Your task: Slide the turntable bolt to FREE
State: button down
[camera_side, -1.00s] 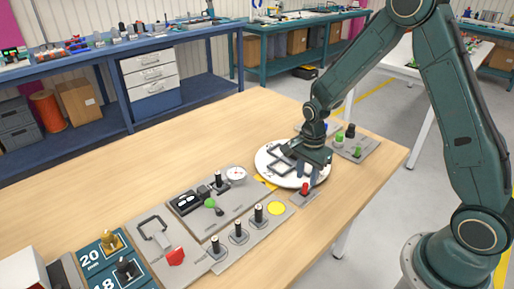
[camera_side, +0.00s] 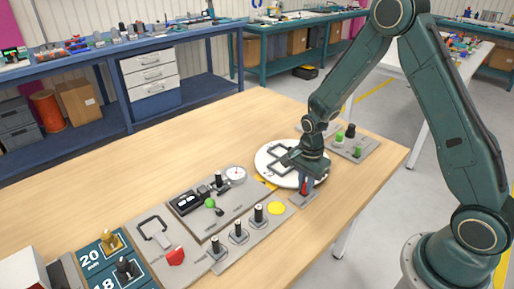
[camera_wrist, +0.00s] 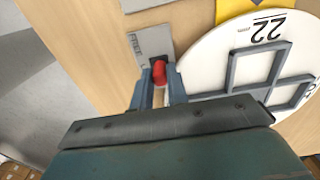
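The turntable bolt has a red knob (camera_side: 304,187) on a small grey plate at the front edge of the white turntable (camera_side: 262,163). In the wrist view, the red knob (camera_wrist: 159,73) is between the two fingertips of my gripper (camera_wrist: 161,82), and the grey plate (camera_wrist: 148,42) reaches beyond it. My gripper (camera_side: 307,183) points down at the bolt in the side view. The fingers stand apart with the knob between them; whether they press on it I cannot tell.
The turntable carries raised grey square frames (camera_wrist: 252,66) and the number 22, close to the right finger. A panel with black-topped pegs (camera_side: 238,233) lies to the left. A plate with green and black knobs (camera_side: 357,146) stands behind right. The wooden table's far left is clear.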

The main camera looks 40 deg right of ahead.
jog(key=shift+a, duration=1.25)
jog(key=c, duration=1.8)
grip_release()
jog(key=shift+a, duration=0.15)
jog(key=o, duration=0.4)
jog(key=shift+r, duration=0.1)
notch_tip(320, 180, up, 7)
